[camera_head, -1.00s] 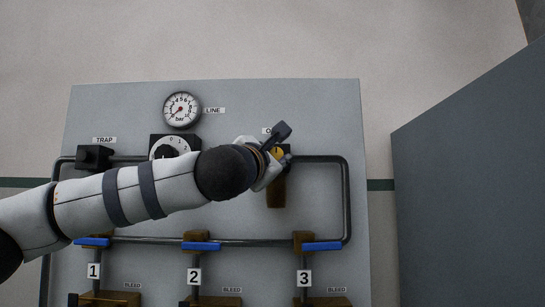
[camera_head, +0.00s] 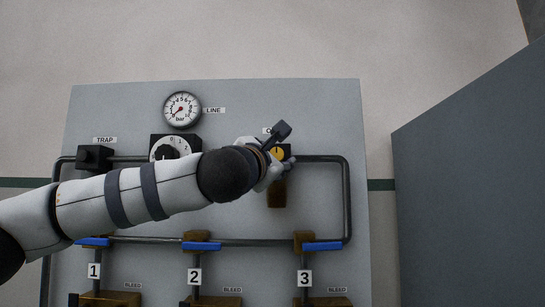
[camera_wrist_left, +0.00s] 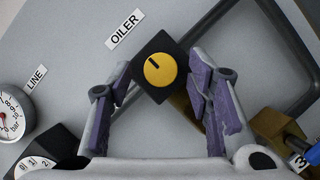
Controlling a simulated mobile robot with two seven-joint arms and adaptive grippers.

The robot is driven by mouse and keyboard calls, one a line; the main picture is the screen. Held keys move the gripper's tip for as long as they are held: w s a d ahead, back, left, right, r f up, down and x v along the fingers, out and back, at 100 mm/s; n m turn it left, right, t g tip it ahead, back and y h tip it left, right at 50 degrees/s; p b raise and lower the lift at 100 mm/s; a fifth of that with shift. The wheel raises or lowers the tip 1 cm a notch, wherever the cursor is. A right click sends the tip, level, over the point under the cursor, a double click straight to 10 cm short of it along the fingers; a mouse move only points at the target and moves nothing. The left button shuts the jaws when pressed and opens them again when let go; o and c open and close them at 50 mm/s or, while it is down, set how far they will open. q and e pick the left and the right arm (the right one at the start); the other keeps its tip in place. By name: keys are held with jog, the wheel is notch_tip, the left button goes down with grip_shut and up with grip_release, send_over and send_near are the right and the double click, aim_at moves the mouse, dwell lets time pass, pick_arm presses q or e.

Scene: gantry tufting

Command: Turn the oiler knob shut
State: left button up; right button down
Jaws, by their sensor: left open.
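The oiler knob (camera_wrist_left: 160,70) is a round yellow knob with a black pointer mark on a black square block. In the left wrist view it lies between the fingertips, under the OILER label (camera_wrist_left: 124,29), and its mark points up and slightly left. In the head view the knob (camera_head: 278,153) shows beside my left gripper (camera_head: 280,166), which partly hides its block. My left gripper (camera_wrist_left: 163,74) is open, with one purple-padded finger to each side of the knob. I see no clear contact, and the depth gap is hard to tell. My right gripper is not in view.
A grey panel (camera_head: 230,97) carries a LINE gauge (camera_head: 182,109), a numbered dial (camera_head: 171,146), a TRAP block (camera_head: 95,157) and dark piping (camera_head: 346,200). Blue-handled valves (camera_head: 322,246) sit below. A large grey cabinet (camera_head: 470,190) stands at right.

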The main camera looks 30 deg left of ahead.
pick_arm(q)
jog(key=v, duration=1.2)
